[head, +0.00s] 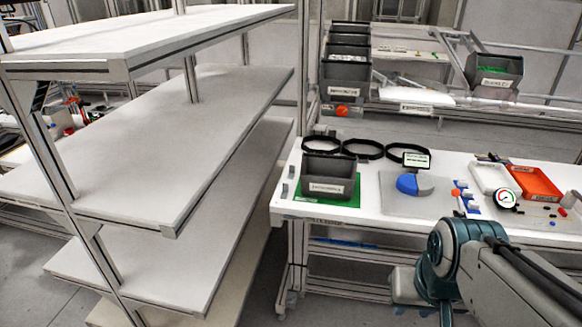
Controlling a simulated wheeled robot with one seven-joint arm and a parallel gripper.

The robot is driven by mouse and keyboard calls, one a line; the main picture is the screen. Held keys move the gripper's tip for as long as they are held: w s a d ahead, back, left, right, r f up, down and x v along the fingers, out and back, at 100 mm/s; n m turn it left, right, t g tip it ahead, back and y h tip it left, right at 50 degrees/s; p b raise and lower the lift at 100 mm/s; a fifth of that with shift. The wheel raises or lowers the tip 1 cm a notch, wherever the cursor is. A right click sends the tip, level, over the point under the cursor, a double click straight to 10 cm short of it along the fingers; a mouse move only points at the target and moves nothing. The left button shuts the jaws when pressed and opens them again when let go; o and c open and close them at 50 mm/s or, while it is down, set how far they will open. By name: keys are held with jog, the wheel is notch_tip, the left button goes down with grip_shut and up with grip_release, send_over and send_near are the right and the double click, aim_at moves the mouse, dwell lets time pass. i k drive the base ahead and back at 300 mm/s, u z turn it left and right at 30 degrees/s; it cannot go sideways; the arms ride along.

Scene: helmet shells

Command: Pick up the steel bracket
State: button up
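I cannot pick out a steel bracket with certainty in the head view. Small parts lie on the right side of the white workbench (375,218), too small to tell apart. My arm comes in from the lower right and shows in front of the bench's front edge. No gripper fingers can be made out, so I cannot see what my gripper holds, if anything.
A grey bin (329,178) stands on a green mat, with black rings behind it. A blue and grey piece (414,184) lies on a grey mat. An orange tray (537,183), a white tray (494,177) and a dial gauge (506,198) are right. Empty white shelves (165,150) fill the left.

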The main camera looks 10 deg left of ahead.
aim_at(285, 194)
jog(key=u, duration=0.3)
jog(key=i, duration=1.7)
jog(key=u, duration=0.3)
